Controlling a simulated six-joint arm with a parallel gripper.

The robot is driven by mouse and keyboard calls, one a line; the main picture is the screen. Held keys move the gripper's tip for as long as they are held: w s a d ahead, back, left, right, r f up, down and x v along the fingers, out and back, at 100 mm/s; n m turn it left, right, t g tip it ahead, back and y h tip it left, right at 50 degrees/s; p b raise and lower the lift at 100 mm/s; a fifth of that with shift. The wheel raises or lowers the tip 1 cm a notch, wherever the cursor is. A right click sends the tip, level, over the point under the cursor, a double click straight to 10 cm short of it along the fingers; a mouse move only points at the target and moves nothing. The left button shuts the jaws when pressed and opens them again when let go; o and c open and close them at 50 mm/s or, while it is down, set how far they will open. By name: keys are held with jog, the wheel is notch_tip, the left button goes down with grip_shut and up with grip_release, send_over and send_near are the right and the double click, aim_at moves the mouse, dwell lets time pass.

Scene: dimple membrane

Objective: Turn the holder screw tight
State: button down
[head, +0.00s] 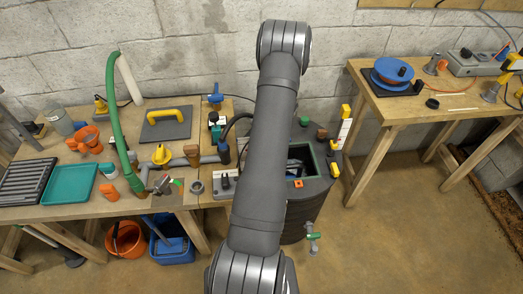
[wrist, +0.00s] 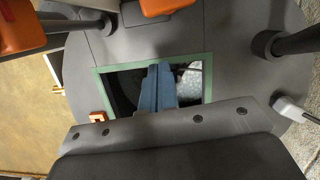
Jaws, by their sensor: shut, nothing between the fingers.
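My gripper (wrist: 160,70) shows in the wrist view as two blue-grey fingers pressed together with nothing between them. It is over a green-framed rectangular opening (wrist: 97,80) in the grey tank lid (wrist: 82,58). In the head view my arm hides the gripper, and the tank (head: 305,215) stands behind the arm. A small orange part (wrist: 98,117) sits at the frame's near left corner, apart from the fingers; it also shows in the head view (head: 299,183). I cannot tell which part is the holder screw. A pale speckled surface (wrist: 192,82) shows inside the opening.
A black-ended post (wrist: 265,45) and an orange-and-grey fitting (wrist: 20,30) stand on the lid near the opening. The left bench (head: 100,210) is crowded with tools and a green hose (head: 112,110). The right bench (head: 440,105) carries a blue reel (head: 392,71).

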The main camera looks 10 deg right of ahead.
jog(key=v, duration=0.8)
jog(key=shift+r, duration=0.2)
jog(key=c, duration=1.9)
grip_release()
jog(key=shift+a+r, duration=0.1)
jog(key=shift+r, duration=0.15)
jog(key=o, duration=0.3)
jog(key=shift+w+a+r+n, duration=0.15)
jog(key=shift+w+r+n, duration=0.05)
jog(key=shift+w+n, duration=0.2)
jog(key=o, duration=0.5)
jog(key=w+n, duration=0.1)
jog(key=w+a+r+n+g, duration=0.1)
jog(key=w+a+n, duration=0.1)
jog(key=n, duration=0.1)
jog(key=shift+a+r, duration=0.2)
jog(key=w+a+r+n+g+h, duration=0.25)
jog(key=w+a+r+n, duration=0.2)
jog(key=n, duration=0.45)
jog(key=shift+y, duration=0.45)
jog(key=x, duration=1.7)
jog(key=shift+s+a+f, duration=0.1)
jog(key=shift+s+f, duration=0.1)
jog(key=shift+s, duration=0.15)
jog(key=shift+c, duration=0.3)
